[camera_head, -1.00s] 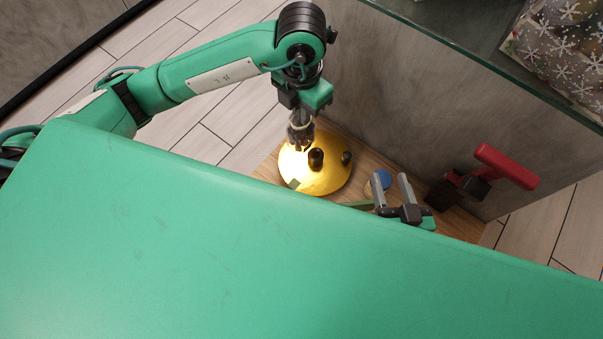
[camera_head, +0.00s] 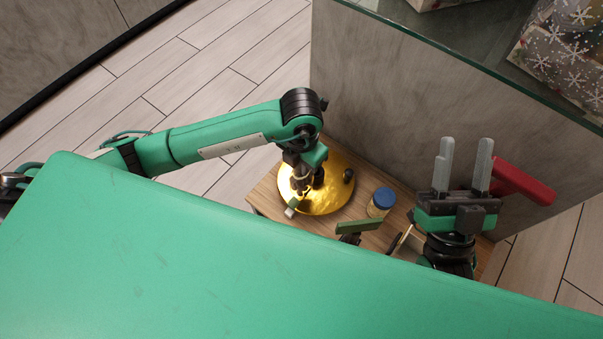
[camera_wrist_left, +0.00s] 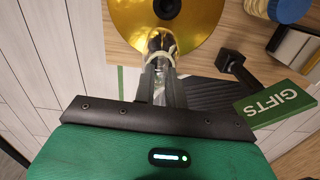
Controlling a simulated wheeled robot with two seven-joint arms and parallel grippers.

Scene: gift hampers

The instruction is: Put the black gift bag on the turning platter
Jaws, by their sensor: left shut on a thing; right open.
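The turning platter (camera_head: 335,199) is a round gold disc on a wooden tabletop, with a dark upright knob (camera_head: 318,177) near its middle. It also shows at the top of the left wrist view (camera_wrist_left: 203,15). My left gripper (camera_head: 299,185) is low over the platter's left part. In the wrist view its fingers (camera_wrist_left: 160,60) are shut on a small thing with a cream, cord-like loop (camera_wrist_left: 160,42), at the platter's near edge. I cannot make out a black bag clearly; the fingers hide most of what is held. My right gripper (camera_head: 462,165) is open and empty, fingers pointing up.
A blue-lidded jar (camera_head: 381,202) stands right of the platter. A green GIFTS sign (camera_wrist_left: 282,102) stands in front of it, also in the head view (camera_head: 359,227). A red-handled thing (camera_head: 523,182) is behind my right gripper. A grey wall (camera_head: 400,110) rises behind the table.

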